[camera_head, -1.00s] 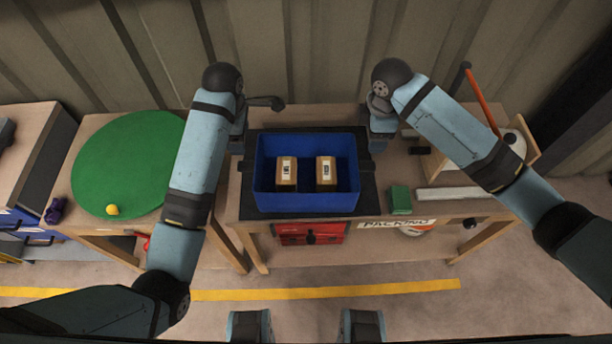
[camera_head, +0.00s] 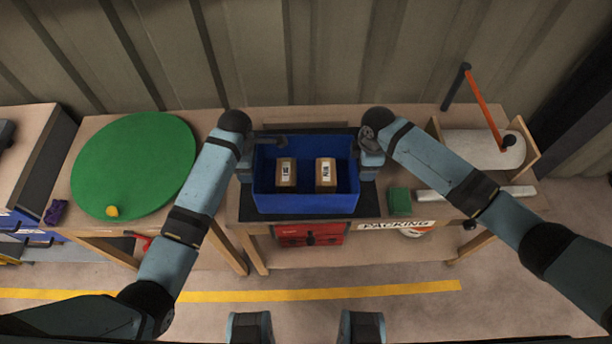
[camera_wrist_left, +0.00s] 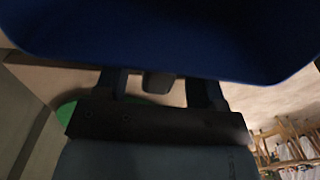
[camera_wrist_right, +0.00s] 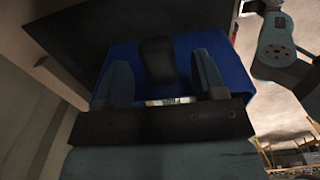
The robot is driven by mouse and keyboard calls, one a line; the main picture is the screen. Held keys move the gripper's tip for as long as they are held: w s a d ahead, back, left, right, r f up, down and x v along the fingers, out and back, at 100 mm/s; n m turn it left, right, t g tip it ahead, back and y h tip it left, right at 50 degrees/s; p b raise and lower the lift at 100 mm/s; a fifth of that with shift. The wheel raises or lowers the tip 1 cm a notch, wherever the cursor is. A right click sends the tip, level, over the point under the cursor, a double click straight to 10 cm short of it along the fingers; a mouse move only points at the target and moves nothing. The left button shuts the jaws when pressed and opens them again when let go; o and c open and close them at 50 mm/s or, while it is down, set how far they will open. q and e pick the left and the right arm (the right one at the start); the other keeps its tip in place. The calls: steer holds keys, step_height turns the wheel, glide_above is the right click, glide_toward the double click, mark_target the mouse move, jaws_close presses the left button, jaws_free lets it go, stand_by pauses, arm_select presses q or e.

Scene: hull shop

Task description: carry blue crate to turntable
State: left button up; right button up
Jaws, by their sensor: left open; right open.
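The blue crate (camera_head: 305,201) sits upright on a black mat (camera_head: 367,205) on the packing bench, with two small brown boxes (camera_head: 286,172) inside. My left gripper (camera_head: 248,168) is open at the crate's left side. In the left wrist view, the crate wall (camera_wrist_left: 170,35) fills the top, close to the open fingers (camera_wrist_left: 162,88). My right gripper (camera_head: 370,168) is open at the crate's right side. In the right wrist view, a dark handle-like part (camera_wrist_right: 157,58) lies between its fingers. Contact cannot be told. The green round turntable (camera_head: 135,165) is on the left table.
A yellow knob (camera_head: 112,211) sits on the turntable's front edge. A gap separates the left table from the bench. A green block (camera_head: 400,201), a pale bar (camera_head: 470,193) and a wooden holder with an orange arm (camera_head: 483,108) are on the bench's right.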

arm_select(q)
steer(key=shift+f, duration=0.75)
arm_select(e)
steer(key=shift+f, duration=0.75)
arm_select(q)
steer(key=shift+c, duration=0.2)
arm_select(e)
steer(key=shift+c, duration=0.2)
arm_select(q)
jaws_close()
arm_select(e)
jaws_close()
arm_select(q)
steer(key=shift+r, duration=0.1)
